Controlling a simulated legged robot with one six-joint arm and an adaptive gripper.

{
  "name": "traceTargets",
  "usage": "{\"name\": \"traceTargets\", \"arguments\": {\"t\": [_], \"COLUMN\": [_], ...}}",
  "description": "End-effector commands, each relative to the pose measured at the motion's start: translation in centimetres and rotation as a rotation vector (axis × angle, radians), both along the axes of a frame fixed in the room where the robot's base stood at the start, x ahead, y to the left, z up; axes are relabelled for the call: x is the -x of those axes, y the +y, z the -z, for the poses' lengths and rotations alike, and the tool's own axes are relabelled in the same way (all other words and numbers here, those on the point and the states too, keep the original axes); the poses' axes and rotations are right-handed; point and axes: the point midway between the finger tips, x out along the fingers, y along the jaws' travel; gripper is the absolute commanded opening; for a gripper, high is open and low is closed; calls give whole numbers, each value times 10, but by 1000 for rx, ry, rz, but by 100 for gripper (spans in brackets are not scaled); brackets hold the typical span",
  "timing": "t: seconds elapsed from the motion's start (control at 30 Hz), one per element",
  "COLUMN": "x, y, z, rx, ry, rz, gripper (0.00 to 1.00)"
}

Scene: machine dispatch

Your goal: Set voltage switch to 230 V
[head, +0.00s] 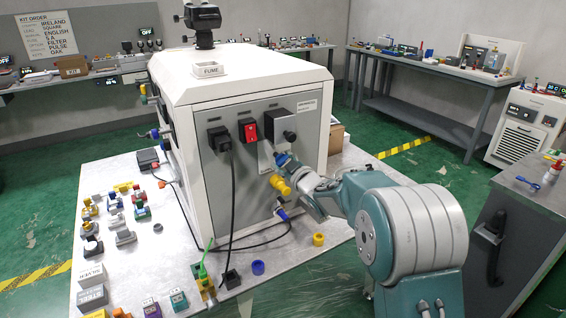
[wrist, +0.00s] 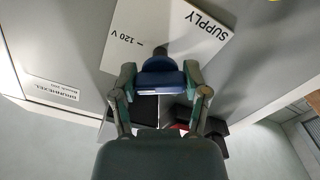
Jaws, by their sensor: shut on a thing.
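The supply plate (wrist: 185,30) in the wrist view is white, marked "SUPPLY" and "120 V", upside down in this picture. My gripper (wrist: 158,80) is shut on a blue knob (wrist: 160,86) with a white stripe, in front of that plate. A dark part shows just beyond the knob. The "230 V" mark is not visible. In the head view my gripper (head: 284,162) reaches the grey end panel (head: 215,185) of the white machine (head: 225,85), and a bit of blue shows at its tips. The knob's setting cannot be read there.
The panel also carries a black plug with cable (head: 221,142), a red switch (head: 250,130) and a black box (head: 282,127). A yellow fitting (head: 280,185) sits close under my gripper. Several small parts lie on the table (head: 180,250) at left.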

Motion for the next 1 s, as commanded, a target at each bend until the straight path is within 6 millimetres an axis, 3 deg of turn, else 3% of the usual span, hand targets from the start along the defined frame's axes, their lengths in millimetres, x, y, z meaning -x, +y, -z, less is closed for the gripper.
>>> {"name": "traceTargets", "arguments": {"t": [1.0], "x": [1], "y": [2], "z": [1], "rx": [745], "ry": [-504], "rz": [-6], "gripper": [12]}}
